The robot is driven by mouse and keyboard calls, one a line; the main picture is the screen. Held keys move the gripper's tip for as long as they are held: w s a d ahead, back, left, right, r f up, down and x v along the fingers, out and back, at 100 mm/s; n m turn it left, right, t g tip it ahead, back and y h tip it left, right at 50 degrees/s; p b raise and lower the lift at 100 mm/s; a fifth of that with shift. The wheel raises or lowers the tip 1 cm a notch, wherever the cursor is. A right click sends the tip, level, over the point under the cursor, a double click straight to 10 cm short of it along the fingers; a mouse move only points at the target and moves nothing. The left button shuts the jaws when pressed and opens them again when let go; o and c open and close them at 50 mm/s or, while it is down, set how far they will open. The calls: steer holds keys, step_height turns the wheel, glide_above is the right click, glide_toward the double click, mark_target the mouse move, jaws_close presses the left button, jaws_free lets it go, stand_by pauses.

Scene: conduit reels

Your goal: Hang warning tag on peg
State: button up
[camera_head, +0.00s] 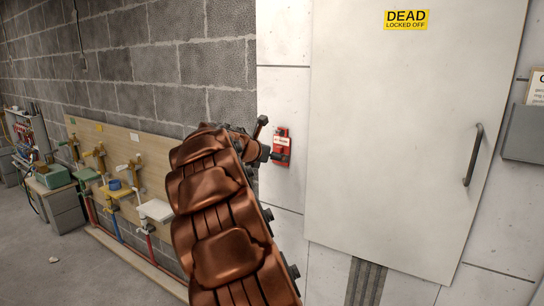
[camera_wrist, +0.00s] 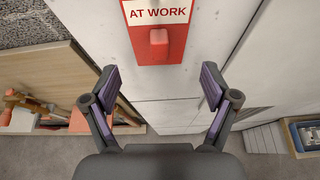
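The red warning tag (camera_head: 283,146) is against the white wall panel, left of the large pale door. In the wrist view the tag (camera_wrist: 140,43) shows a white band reading "AT WORK" and a raised red block (camera_wrist: 158,42) below the band. Its top is cut off by the frame, and no peg can be made out. My gripper (camera_wrist: 160,80) is open, with its two purple-padded fingers wide apart and nothing between them. The fingertips sit below the tag in the wrist view. In the head view my gripper (camera_head: 266,140) is just left of the tag, partly hidden by my arm.
The pale door (camera_head: 400,130) has a handle (camera_head: 474,155) and a yellow "DEAD LOCKED OFF" sign (camera_head: 407,20). A grey holder (camera_head: 524,134) is on the far right wall. A wooden board (camera_head: 118,140) with pipe fittings leans left. A blue tray (camera_wrist: 306,134) is at right.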

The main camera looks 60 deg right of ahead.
steer(key=shift+o, duration=0.2)
steer(key=shift+a, duration=0.1)
steer(key=v, duration=1.1)
steer(key=shift+a, duration=0.4)
steer(key=shift+s+r, duration=0.1)
steer(key=s+a+f+m+y, duration=0.3)
steer(key=s+a+f+m, duration=0.15)
steer(key=a, duration=0.35)
steer(key=s+a+f+m+y, duration=0.25)
steer(key=a+f, duration=0.35)
steer(key=a, duration=0.3)
steer(key=s+a+f+m+y, duration=0.2)
steer(key=s+a+f+m, duration=0.3)
steer(key=a, duration=0.3)
steer(key=s+a+f+m+g+y, duration=0.1)
steer(key=s+a+f+m+y, duration=0.1)
steer(key=s+a, duration=0.4)
steer(key=s+a+f+m+g+y, duration=0.1)
steer(key=s+a+f+m+y, duration=0.2)
steer(key=s+a+f, duration=0.4)
steer(key=a+m, duration=0.1)
steer(key=a, duration=0.6)
steer(key=shift+s+y, duration=0.3)
steer(key=shift+y, duration=0.05)
steer(key=shift+a+f, duration=0.1)
